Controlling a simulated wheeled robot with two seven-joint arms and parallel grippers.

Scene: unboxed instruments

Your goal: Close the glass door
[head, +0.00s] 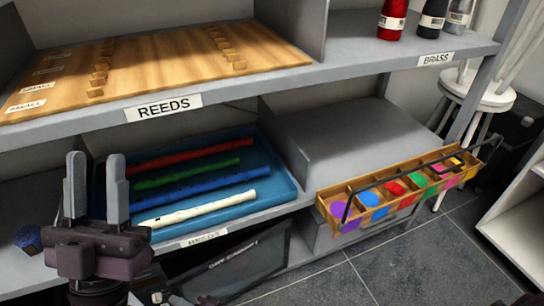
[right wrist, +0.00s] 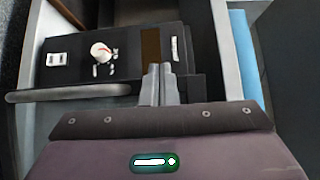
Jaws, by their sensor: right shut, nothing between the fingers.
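A dark framed panel (head: 240,268) with small pale lettering shows below the lower shelf in the head view. It may be the glass door; how far it stands open cannot be told. In the right wrist view a black unit (right wrist: 125,55) has a white dial with a red mark, and a rounded grey bar (right wrist: 70,93) runs along its near side. My right gripper (right wrist: 160,70) is shut and empty, its fingertips in front of the black unit; contact is unclear. My left gripper (head: 94,160) is open and empty, in front of the lower shelf.
A blue tray (head: 285,182) of several recorders lies on the lower shelf. A wooden carrier (head: 327,208) with coloured discs sits to its right, jutting over the shelf edge. Bottles and a white stool (head: 480,95) are at upper right. The tiled floor (head: 400,262) is clear.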

